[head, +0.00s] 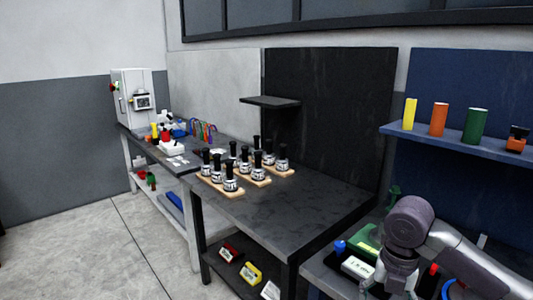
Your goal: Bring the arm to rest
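My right arm (409,222) comes in from the lower right corner, grey and bent. Its wrist (396,268) points down over the right-hand bench and runs to the bottom edge of the picture. My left arm and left gripper are not in view. No positioner can be made out.
Several black-topped tool holders (231,184) stand on wooden blocks on the dark middle bench (300,212). The right bench holds a green box (367,242) close to my arm. A blue shelf (460,142) carries coloured cylinders. Floor (85,245) at left is clear.

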